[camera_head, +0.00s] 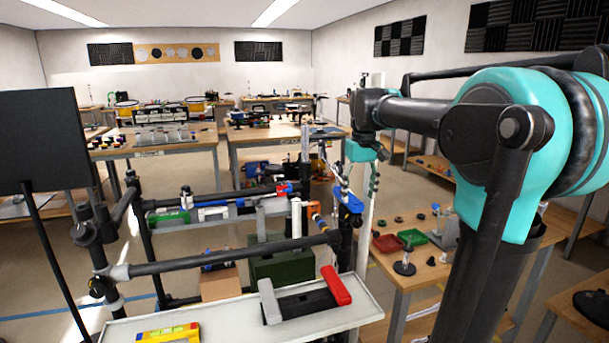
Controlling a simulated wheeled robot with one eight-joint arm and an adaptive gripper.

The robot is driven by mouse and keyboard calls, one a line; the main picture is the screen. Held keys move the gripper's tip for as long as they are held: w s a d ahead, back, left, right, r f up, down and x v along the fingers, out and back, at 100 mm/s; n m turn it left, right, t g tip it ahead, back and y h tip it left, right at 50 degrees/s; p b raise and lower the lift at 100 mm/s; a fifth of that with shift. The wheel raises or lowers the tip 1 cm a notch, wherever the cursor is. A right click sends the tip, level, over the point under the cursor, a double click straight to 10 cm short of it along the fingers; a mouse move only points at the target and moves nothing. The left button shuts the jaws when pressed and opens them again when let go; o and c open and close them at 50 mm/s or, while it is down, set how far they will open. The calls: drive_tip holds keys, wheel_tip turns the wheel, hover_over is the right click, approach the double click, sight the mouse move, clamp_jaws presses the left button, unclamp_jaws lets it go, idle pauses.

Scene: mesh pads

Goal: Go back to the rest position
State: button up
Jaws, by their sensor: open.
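My arm comes in from the right, with a large teal joint close to the camera and a dark link reaching left. My gripper (359,195) hangs from the link's end near the picture's middle, pointing down.
A white tray (225,322) in front holds a black piece with a grey handle (269,301) and a red handle (336,285), and a yellow item (168,334). Right stands a wooden table (405,275) with red and green bins. A dark panel (42,138) stands left.

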drive_tip(key=s+d+f+m+t, duration=0.1)
drive_tip(key=s+f+t, duration=0.1)
drive_tip(key=s+f, duration=0.8)
drive_tip(key=s+d+f+m+t, duration=0.1)
drive_tip(key=s+d+f+m, duration=0.1)
drive_tip(key=s+f, duration=0.9)
wheel_tip(320, 180, down, 7)
drive_tip(key=shift+d+r+t, duration=0.15)
drive_tip(key=shift+d+t, duration=0.15)
drive_tip(key=shift+t, duration=0.1)
